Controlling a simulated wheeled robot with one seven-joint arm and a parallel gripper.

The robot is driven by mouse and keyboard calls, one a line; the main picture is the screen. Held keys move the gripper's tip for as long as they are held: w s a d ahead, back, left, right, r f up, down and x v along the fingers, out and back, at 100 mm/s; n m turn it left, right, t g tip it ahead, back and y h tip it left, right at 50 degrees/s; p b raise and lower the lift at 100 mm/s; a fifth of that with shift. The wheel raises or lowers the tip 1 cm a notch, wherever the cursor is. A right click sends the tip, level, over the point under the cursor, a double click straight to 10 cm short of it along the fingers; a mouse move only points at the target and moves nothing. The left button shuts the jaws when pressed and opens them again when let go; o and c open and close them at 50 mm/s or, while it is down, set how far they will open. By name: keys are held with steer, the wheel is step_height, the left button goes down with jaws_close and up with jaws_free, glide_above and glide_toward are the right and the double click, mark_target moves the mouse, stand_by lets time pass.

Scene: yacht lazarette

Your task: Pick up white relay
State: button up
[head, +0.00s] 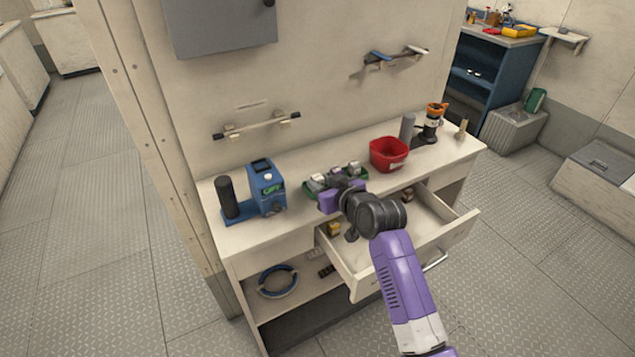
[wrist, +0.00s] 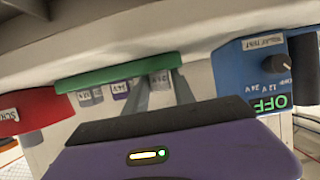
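Several small relays stand in a row on a green rack (wrist: 115,75) on the workbench, with pale, grey and purple-marked faces. A pale relay (wrist: 160,80) appears between the two grey fingertips of my gripper (wrist: 162,88) in the wrist view. The fingers are apart, one on each side of it; I cannot tell whether they touch it. In the head view my purple gripper (head: 335,198) is at the front of the rack and hides part of it. A light relay (head: 318,181) shows at the rack's left end.
A blue relay tester (head: 266,187), reading OFF in the wrist view, stands left of the rack. A red bin (head: 388,154) stands to the right. An open drawer (head: 355,275) with small items lies below my arm. A black cylinder (head: 228,197) stands beside the tester.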

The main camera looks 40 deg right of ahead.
jaws_close()
